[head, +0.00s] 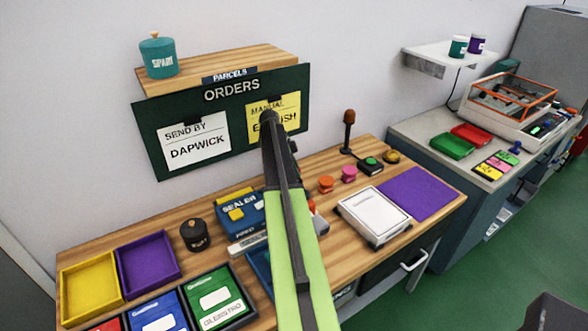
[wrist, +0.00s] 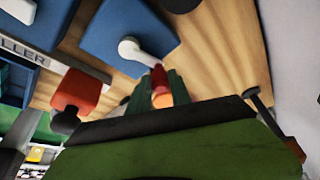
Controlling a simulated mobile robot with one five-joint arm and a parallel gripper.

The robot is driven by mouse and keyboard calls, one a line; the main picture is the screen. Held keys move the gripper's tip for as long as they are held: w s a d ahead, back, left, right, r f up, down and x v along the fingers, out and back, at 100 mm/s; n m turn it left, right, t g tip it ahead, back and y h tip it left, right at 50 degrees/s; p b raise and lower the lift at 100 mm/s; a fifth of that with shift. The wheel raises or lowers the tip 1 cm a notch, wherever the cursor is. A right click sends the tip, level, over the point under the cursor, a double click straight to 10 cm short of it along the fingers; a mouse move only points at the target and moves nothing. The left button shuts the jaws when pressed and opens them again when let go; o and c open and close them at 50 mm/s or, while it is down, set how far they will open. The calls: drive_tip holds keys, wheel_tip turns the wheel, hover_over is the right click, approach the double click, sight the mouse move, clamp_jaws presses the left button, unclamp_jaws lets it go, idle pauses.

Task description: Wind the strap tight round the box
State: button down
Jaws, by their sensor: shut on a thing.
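The white box (head: 372,212), labelled on top, lies on the wooden bench right of my arm in the head view. I cannot make out a strap round it. In the wrist view a blue device (wrist: 105,30) carries a white crank (wrist: 135,52) with a red and orange handle (wrist: 158,78). My gripper (wrist: 169,92) is shut on this handle, its dark green fingers on either side. In the head view my arm covers the gripper and most of the crank; a little red and white shows beside the arm.
A purple mat (head: 418,193) lies right of the box. Orange (head: 326,184) and pink (head: 348,174) knobs and a green button (head: 370,162) stand behind it. The blue sealer (head: 237,212), a dark pot (head: 195,236) and coloured trays (head: 148,258) fill the left side.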

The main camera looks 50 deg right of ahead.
drive_tip(key=shift+s+d+m, duration=0.1)
drive_tip(key=shift+s+m, duration=0.2)
drive_tip(key=shift+m, duration=0.2)
drive_tip(key=c, duration=1.2)
unclamp_jaws()
drive_tip(key=p+v, duration=1)
drive_tip(key=v, duration=0.1)
drive_tip(key=p+v, duration=0.6)
drive_tip(key=shift+w+d+r, duration=0.15)
drive_tip(key=shift+w+d, duration=0.05)
drive_tip(key=shift+w, duration=0.05)
drive_tip(key=shift+a, duration=0.1)
